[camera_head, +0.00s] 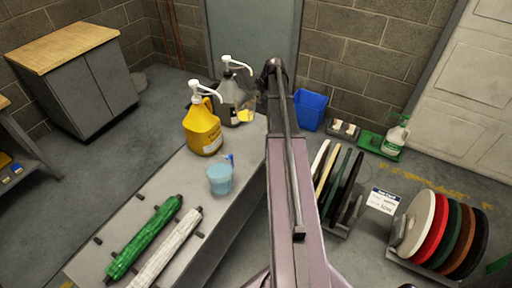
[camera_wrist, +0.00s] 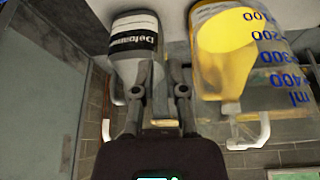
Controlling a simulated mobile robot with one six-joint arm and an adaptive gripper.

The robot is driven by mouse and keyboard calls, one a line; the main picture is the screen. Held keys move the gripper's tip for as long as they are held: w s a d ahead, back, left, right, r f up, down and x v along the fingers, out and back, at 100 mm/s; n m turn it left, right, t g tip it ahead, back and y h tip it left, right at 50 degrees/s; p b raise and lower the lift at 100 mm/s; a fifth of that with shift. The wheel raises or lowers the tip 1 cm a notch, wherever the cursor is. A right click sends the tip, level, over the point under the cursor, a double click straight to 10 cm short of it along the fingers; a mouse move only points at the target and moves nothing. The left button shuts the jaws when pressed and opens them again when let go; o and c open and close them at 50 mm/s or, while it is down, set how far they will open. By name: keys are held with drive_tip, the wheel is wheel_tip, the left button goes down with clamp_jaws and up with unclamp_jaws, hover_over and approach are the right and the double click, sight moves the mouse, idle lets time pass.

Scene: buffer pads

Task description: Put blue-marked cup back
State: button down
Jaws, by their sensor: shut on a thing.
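The blue-marked cup (camera_wrist: 275,60) is clear, with blue ml numbers, close at the right in the wrist view. Yellow shows in or through it. In the head view a small cup with yellow in it (camera_head: 246,115) is beside my arm, by the grey bottle. My gripper (camera_wrist: 160,110) is shut, seemingly on this cup's edge or handle; the exact grip is unclear. In the head view my arm hides the fingers. A second cup with light blue liquid (camera_head: 220,180) stands upright on the grey bench (camera_head: 185,165).
A yellow pump jug (camera_head: 203,130) and a grey pump bottle (camera_head: 232,98) stand at the bench's far end, close to my gripper. Green (camera_head: 145,240) and white (camera_head: 170,250) rolls lie at the near end. Pads (camera_head: 440,235) stand in floor racks to the right.

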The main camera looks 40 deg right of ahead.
drive_tip(key=s+a+f+m+h+b, duration=0.1)
drive_tip(key=s+a+f+m+b, duration=0.1)
drive_tip(key=s+f+b, duration=0.4)
drive_tip(key=s+a+f+m+h+b, duration=0.1)
drive_tip(key=s+a+f+m+b, duration=0.2)
drive_tip(key=s+f+b, duration=0.4)
drive_tip(key=shift+s+a+f+b, duration=0.25)
drive_tip(key=shift+a+f+b, duration=0.1)
drive_tip(key=shift+f+b, duration=2.65)
drive_tip(key=w+d+f+b, duration=0.1)
drive_tip(key=w+d, duration=0.9)
drive_tip(key=d, duration=0.2)
drive_tip(key=shift+w+f, duration=0.2)
drive_tip(key=shift+w, duration=0.15)
drive_tip(key=shift+f+b, duration=1.8)
drive_tip(key=shift+b, duration=0.15)
drive_tip(key=shift+f, duration=0.1)
drive_tip(key=c, duration=0.7)
unclamp_jaws()
